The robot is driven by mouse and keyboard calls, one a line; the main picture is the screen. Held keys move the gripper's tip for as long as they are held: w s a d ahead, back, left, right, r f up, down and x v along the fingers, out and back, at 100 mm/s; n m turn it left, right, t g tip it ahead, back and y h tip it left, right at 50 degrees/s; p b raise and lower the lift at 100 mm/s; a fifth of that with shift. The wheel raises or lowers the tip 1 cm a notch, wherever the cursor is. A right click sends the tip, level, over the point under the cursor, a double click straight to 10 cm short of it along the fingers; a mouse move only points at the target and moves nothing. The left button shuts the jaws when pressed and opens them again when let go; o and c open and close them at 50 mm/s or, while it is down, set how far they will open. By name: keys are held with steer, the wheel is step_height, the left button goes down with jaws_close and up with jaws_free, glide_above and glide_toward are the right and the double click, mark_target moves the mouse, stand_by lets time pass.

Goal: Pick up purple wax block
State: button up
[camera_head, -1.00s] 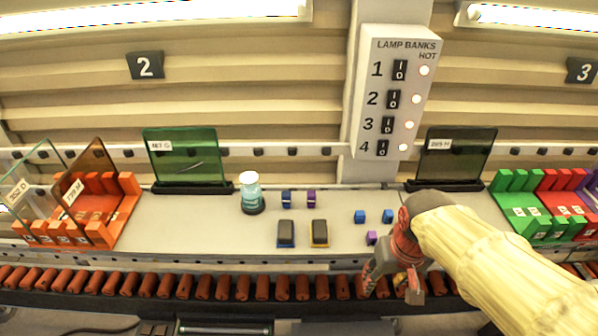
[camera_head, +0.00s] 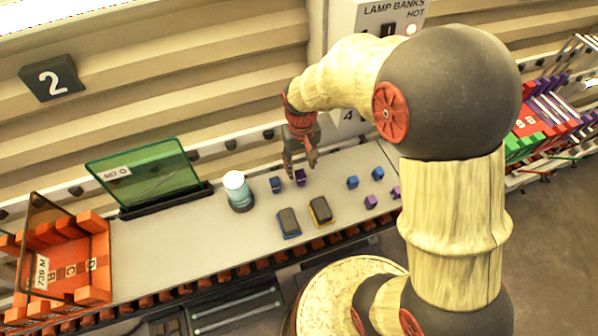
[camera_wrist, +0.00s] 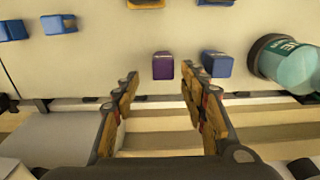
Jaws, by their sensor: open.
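A purple wax block (camera_head: 300,178) stands on the pale worktop next to a blue block (camera_head: 276,184). In the wrist view, the purple block (camera_wrist: 163,66) lies just beyond the fingertips, in line with the gap between them, and the blue block (camera_wrist: 217,63) is right of it, close to the right finger. My gripper (camera_head: 300,169) is above the purple block, fingers spread and empty; it also shows in the wrist view (camera_wrist: 162,75). I cannot tell the exact height gap. Two more purple blocks (camera_head: 370,202) (camera_head: 396,192) lie farther right.
Two dark pads, one blue-edged (camera_head: 289,222) and one yellow-edged (camera_head: 320,210), lie in front. Blue blocks (camera_head: 352,182) (camera_head: 377,173) lie right. A green panel (camera_head: 145,178) stands at the back left.

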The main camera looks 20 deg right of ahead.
mark_target(301, 173)
steer(key=f, duration=0.2)
steer(key=s+f+p, duration=0.1)
steer(key=f, duration=0.1)
steer(key=shift+a+f, duration=0.1)
steer(key=shift+w+f, duration=0.1)
steer(key=shift+f, duration=0.35)
steer(key=shift+a, duration=0.2)
steer(key=c, duration=1.1)
jaws_close()
